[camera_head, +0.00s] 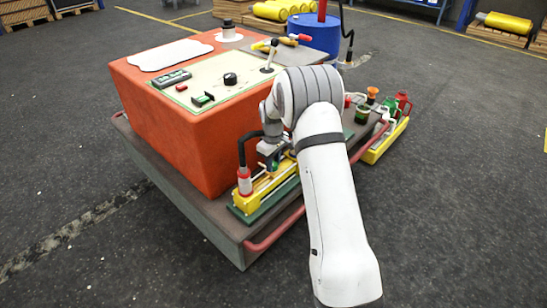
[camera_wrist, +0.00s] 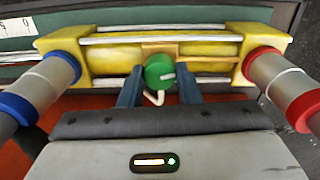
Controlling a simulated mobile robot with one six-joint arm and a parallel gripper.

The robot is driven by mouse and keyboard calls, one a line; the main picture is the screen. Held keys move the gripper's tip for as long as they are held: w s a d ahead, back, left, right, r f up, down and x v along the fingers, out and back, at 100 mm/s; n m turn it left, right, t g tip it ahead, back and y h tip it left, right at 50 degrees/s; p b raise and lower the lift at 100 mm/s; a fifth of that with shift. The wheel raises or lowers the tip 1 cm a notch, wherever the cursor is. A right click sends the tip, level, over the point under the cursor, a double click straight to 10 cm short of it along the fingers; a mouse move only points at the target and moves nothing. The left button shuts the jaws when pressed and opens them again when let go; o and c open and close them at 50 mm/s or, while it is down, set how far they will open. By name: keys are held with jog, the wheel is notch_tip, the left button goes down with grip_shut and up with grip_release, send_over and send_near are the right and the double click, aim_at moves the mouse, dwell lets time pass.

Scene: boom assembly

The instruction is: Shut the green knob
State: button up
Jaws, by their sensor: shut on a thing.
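The green knob (camera_wrist: 159,72) is a round green cap with a small pale mark, set on the middle of a yellow block (camera_wrist: 205,48) in the wrist view. My gripper (camera_wrist: 158,88) has its two blue-grey fingers on either side of the knob, shut on it. In the head view, the green knob (camera_head: 274,168) shows only as a small patch beside my gripper (camera_head: 270,160), which is largely hidden by my wrist. The yellow block (camera_head: 262,190) lies on a green plate along the cart's edge. A pale bent piece (camera_wrist: 153,98) sticks out below the knob.
A clear cylinder with a blue ring (camera_wrist: 42,82) and one with a red ring (camera_wrist: 285,88) flank the block. The orange console (camera_head: 170,130) stands close behind. A red handrail (camera_head: 275,232) runs along the cart's edge. A yellow tray (camera_head: 385,142) holds coloured containers on the right.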

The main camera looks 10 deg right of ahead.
jog(key=shift+w+r+m+p, duration=0.2)
jog(key=shift+m+p, duration=0.4)
jog(key=shift+m, duration=0.5)
jog(key=o, duration=1)
jog(key=shift+s+f, duration=0.1)
jog(key=shift+f, duration=0.05)
jog(key=shift+c, duration=0.2)
notch_tip(320, 180, up, 8)
jog(key=shift+f+p, duration=0.1)
jog(key=shift+p, duration=1)
